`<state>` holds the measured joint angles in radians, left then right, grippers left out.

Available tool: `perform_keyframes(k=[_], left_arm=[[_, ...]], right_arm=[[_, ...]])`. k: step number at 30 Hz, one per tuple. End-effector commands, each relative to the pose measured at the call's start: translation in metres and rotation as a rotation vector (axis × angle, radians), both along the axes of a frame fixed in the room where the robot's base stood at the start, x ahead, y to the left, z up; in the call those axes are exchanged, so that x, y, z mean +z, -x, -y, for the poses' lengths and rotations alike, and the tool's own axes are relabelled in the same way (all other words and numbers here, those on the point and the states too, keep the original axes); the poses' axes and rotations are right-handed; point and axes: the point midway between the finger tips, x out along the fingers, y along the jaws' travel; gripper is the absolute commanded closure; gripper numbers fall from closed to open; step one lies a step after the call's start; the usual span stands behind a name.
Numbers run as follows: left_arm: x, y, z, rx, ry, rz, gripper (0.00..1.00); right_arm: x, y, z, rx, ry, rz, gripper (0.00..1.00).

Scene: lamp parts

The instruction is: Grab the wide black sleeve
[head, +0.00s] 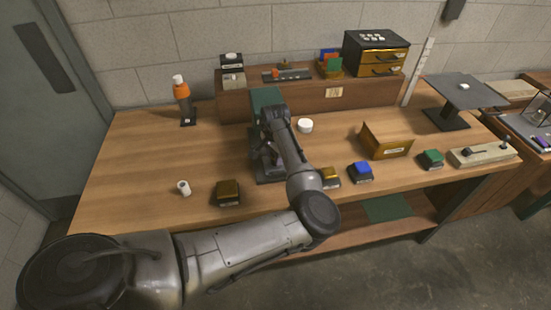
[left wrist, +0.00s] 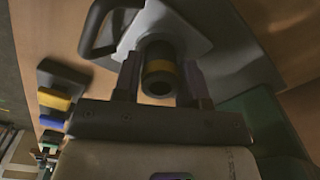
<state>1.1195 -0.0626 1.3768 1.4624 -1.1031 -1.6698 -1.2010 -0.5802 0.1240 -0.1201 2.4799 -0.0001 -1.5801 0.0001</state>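In the left wrist view, a short, hollow black sleeve (left wrist: 160,68) with a yellow-brown band sits in front of a pale grey metal part (left wrist: 215,50). My left gripper (left wrist: 160,75) has one finger on each side of the sleeve. The fingers look close to its sides, but whether they press on it is unclear. In the head view, my left gripper (head: 268,152) is low at a dark stand with a green upper part (head: 266,97), and my arm hides most of it. The sleeve is not clear there. My right gripper is not in view.
A gold tray (head: 386,142) stands to the right. A white round piece (head: 305,125) and a small white cylinder (head: 184,188) lie near my arm.

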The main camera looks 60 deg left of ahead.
Motion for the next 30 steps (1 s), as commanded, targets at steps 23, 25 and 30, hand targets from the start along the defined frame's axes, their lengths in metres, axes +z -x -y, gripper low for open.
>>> perform_keyframes(k=[23,25,30], left_arm=[[0.019,0.000,0.000,0.001,-0.001,0.001,0.93],[0.030,0.000,-0.001,0.000,-0.002,0.001,0.93],[0.051,-0.006,0.014,-0.004,0.000,0.001,0.93]], right_arm=[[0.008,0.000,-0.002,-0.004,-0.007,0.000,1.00],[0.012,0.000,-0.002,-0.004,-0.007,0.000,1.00],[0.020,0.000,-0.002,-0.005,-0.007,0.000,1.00]])
